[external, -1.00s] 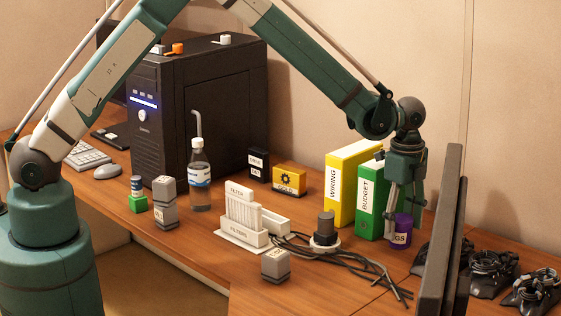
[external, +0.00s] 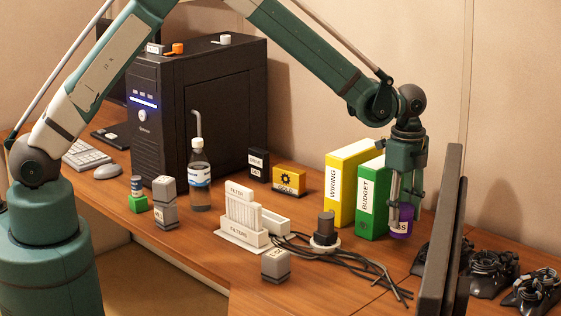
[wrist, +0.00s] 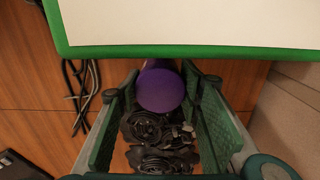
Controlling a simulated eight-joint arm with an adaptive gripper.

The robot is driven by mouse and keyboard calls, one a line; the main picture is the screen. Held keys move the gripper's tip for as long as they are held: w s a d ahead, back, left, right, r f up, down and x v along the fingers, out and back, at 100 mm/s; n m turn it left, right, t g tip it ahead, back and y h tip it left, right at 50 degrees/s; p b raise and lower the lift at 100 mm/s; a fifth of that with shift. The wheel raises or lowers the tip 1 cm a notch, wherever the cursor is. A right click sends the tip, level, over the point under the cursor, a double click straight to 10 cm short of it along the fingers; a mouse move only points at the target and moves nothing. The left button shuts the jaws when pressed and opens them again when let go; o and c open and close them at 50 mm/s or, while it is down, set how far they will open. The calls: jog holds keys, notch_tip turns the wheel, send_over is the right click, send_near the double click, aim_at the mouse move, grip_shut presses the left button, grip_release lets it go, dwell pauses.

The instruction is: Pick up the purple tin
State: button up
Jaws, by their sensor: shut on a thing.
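The purple tin (external: 402,222) has a pale label with dark letters. It is between the fingers of my gripper (external: 406,226), to the right of the green BUDGET binder. My gripper is shut on it and holds it slightly above the desk. In the wrist view the round purple end of the tin (wrist: 160,91) shows between the two green finger pads. The fingers partly cover its label in the external view.
The green binder (external: 371,203) and yellow binder (external: 347,188) stand close to the left. A dark monitor (external: 442,225) rises in front at the right. Black cables (external: 365,268) lie on the desk at the left.

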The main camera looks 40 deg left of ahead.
aim_at(403, 206)
notch_tip(403, 206, up, 7)
jog(key=shift+f+p, duration=0.1)
jog(key=shift+p, duration=0.35)
dwell(0.5)
